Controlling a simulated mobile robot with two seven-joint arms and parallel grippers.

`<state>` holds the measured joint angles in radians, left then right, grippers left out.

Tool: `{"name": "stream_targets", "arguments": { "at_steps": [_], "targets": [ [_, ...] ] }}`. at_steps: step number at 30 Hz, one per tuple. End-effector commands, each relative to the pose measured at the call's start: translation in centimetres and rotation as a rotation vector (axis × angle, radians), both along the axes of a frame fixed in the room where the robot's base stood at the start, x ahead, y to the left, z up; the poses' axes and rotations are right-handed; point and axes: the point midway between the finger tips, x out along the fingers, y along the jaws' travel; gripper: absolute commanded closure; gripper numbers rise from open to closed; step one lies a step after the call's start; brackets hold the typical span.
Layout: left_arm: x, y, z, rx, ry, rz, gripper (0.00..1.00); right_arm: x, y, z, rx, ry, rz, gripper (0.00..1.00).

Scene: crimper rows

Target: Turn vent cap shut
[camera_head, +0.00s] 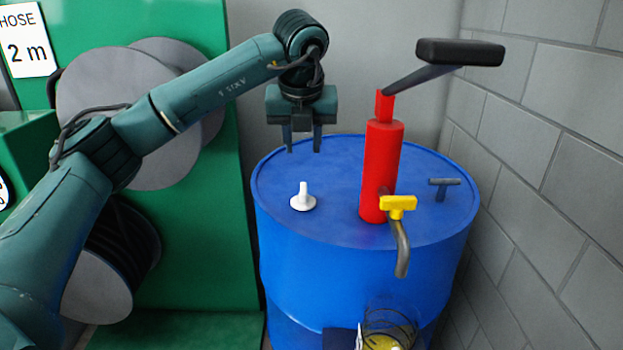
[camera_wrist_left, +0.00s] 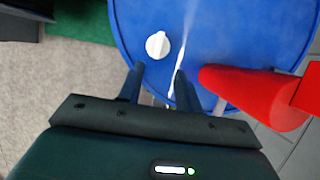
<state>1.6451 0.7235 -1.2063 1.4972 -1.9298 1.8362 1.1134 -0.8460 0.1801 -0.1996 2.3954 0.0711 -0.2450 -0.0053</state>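The vent cap, a small white knob with an upright grip (camera_head: 303,199), sits on top of the blue drum (camera_head: 335,180), left of the red pump. In the left wrist view the white cap (camera_wrist_left: 158,45) lies ahead of the fingertips, slightly left of midway between them. My left gripper (camera_head: 304,148) points down near the drum's back left rim. Its two fingers are apart with nothing between them, and they do not touch the cap. The left wrist view also shows the open fingers (camera_wrist_left: 158,72). My right gripper is out of view.
A red hand pump (camera_head: 380,160) with a black handle (camera_head: 460,52), yellow tap lever (camera_head: 398,206) and spout stands on the drum. A grey T-handle (camera_head: 443,186) is at right. A glass container (camera_head: 390,325) is below the spout. A block wall is close on the right.

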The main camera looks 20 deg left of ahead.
Motion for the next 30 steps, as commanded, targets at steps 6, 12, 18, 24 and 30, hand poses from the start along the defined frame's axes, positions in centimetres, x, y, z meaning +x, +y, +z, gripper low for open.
{"name": "stream_targets", "arguments": {
  "at_steps": [6, 12, 18, 24, 30],
  "targets": [
    [1.1, 0.6, -3.4, -0.001, 0.005, -0.001, 0.65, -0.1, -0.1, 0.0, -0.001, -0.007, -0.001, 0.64],
    [2.6, 1.3, -7.4, -0.001, 0.005, -0.001, 0.65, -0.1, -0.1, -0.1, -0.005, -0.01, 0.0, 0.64],
    [3.7, 1.8, -10.4, -0.002, 0.003, -0.004, 0.65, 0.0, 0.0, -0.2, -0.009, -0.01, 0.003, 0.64],
    [4.3, 2.0, -11.7, -0.003, 0.001, -0.005, 0.65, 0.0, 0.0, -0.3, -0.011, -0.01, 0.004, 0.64],
    [4.3, 2.0, -11.9, -0.003, 0.001, -0.005, 0.65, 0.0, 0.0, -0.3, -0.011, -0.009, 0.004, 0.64]
  ]
}}
